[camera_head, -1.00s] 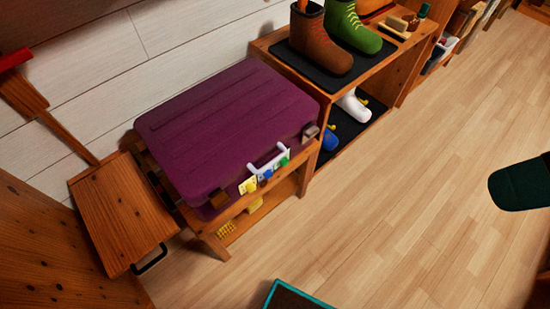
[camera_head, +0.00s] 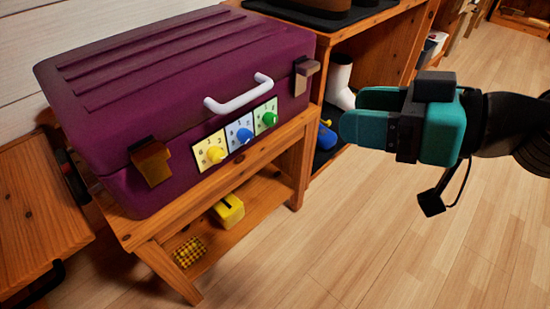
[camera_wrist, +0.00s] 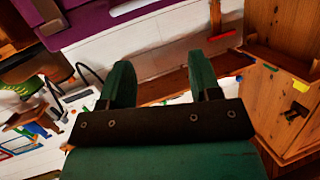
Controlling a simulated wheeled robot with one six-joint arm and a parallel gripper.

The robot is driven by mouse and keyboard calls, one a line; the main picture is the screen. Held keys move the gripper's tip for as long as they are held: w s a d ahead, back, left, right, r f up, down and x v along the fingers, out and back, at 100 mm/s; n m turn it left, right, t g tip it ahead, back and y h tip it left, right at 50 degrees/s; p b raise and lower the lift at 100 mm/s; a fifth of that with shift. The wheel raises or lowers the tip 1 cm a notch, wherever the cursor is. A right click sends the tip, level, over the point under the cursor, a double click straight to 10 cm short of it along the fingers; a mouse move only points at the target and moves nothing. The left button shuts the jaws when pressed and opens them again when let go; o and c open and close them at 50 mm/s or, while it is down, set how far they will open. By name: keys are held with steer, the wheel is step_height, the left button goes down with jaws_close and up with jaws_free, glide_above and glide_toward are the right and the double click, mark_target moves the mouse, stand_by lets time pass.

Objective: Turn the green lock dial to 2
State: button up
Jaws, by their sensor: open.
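The green lock dial (camera_head: 267,119) is the rightmost of three dials on the front of a purple suitcase (camera_head: 200,80). It sits on a pale green panel with small marks, too small to read for its setting. A blue dial (camera_head: 243,135) and a yellow dial (camera_head: 214,154) are to its left. My teal gripper (camera_head: 352,112) is to the right of the green dial, apart from it, fingers pointing left. In the wrist view my gripper (camera_wrist: 161,70) has its two fingers spread with nothing between them; a purple surface shows at the top, and no dial shows.
A white handle (camera_head: 238,96) sticks out above the dials. Metal latches flank them, left (camera_head: 151,162) and right (camera_head: 303,74). The suitcase stands on a wooden bench (camera_head: 150,228) with a yellow box (camera_head: 228,209) below. A shoe shelf (camera_head: 385,48) is behind my gripper. Floor in front is clear.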

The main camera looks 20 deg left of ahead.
mark_target(275, 122)
steer(key=w+f+m+t+y+b, duration=0.1)
steer(key=w+f+t+b, duration=0.2)
steer(key=f+b, duration=0.45)
steer(key=w+f+m+t+y+b, duration=0.1)
steer(key=w+f+t+b, duration=0.15)
steer(key=f+b, duration=0.5)
steer(key=shift+g, duration=0.25)
steer(key=p+x, duration=0.1)
steer(key=x, duration=0.5)
steer(key=p+x, duration=0.2)
steer(key=x, duration=0.4)
steer(key=f+p+x, duration=0.1)
steer(key=x, duration=0.5)
steer(key=shift+w+f, duration=0.1)
steer(key=shift+w, duration=0.2)
steer(key=shift+d+p, duration=0.1)
steer(key=shift+p, duration=0.2)
steer(key=c, duration=0.9)
